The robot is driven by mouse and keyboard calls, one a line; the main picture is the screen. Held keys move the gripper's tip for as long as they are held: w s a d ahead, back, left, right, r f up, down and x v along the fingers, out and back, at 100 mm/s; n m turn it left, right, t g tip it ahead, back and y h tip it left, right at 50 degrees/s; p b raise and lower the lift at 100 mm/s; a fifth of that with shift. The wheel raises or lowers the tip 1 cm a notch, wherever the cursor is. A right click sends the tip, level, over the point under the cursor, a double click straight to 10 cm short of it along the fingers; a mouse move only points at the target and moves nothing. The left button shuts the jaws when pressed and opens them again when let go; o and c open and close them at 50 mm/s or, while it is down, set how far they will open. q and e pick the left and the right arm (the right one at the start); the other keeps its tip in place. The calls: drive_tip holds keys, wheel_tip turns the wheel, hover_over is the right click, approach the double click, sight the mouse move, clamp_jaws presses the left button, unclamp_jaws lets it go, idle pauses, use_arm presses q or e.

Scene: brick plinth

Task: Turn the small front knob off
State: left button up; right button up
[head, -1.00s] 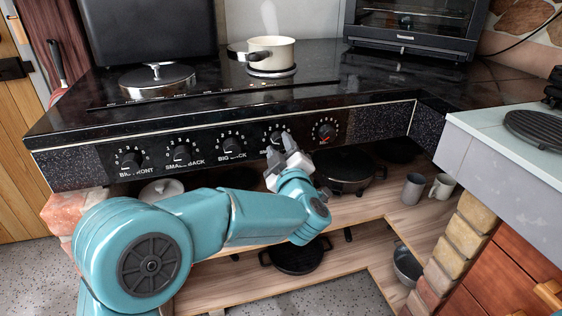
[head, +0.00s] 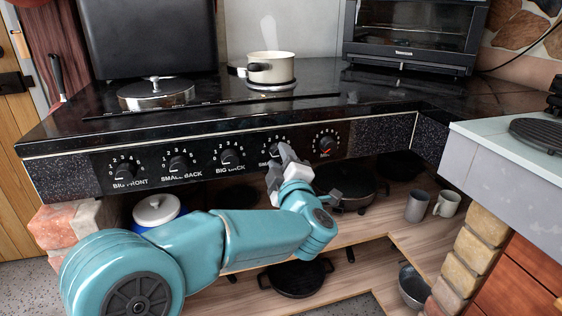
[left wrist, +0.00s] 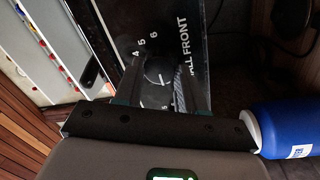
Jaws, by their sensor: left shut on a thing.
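The small front knob (left wrist: 158,69) is on the stove's black front panel, fourth from the left. Its label, partly cut off, reads "ALL FRONT" in the left wrist view, with dial numbers around the knob. My left gripper (head: 281,157) reaches up to this knob from below and hides most of it in the head view. In the left wrist view the two fingers of my left gripper (left wrist: 160,84) are on either side of the knob, shut on it. The knob's exact pointer setting is hard to read. My right gripper is not in view.
Pans and mugs are on the shelf below.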

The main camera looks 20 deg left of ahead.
use_arm(q)
drive_tip(key=o, duration=1.1)
drive_tip(key=shift+c, duration=0.2)
drive_tip(key=p+v, duration=0.2)
drive_tip(key=v, duration=1.4)
drive_tip(key=shift+s+p, duration=0.15)
drive_tip(key=shift+p, duration=0.15)
drive_tip(key=shift+f, duration=0.1)
